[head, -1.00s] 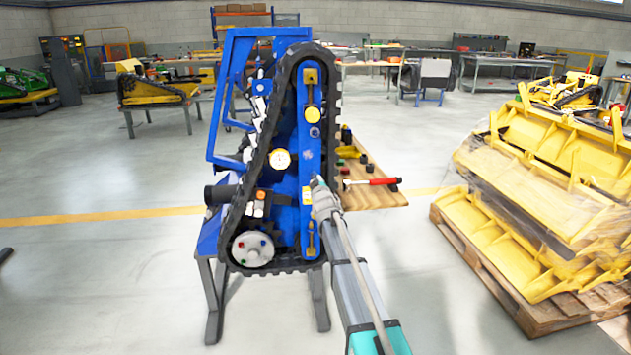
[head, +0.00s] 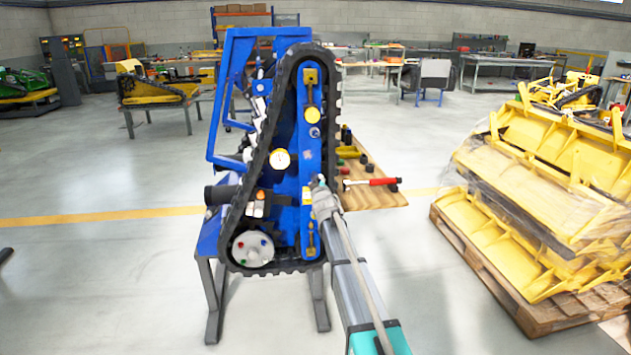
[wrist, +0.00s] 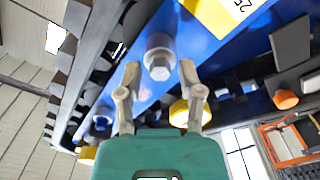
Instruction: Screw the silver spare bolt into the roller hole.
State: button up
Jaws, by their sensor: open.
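The tracked carrier (head: 308,150) stands upright on a stand, with a blue frame inside a black track. In the wrist view a silver hex-headed bolt (wrist: 160,70) sticks out of a round fitting on the blue frame (wrist: 205,45). My gripper (wrist: 160,82) is open, with its two fingers on either side of the bolt head and gaps showing on both sides. In the head view my gripper (head: 321,186) is at the right side of the blue frame, and the bolt there is hidden. I cannot tell which opening is the roller hole.
A yellow roller (wrist: 180,112) sits close behind my right finger, and a yellow label block (wrist: 215,15) is above. A wooden board (head: 385,197) with a red-handled tool (head: 371,182) stands right of the carrier. Stacked yellow parts (head: 540,200) fill the right.

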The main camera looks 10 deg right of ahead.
jog(key=n, duration=0.8)
jog(key=shift+n, duration=0.3)
jog(key=n, duration=0.9)
jog(key=shift+n, duration=0.4)
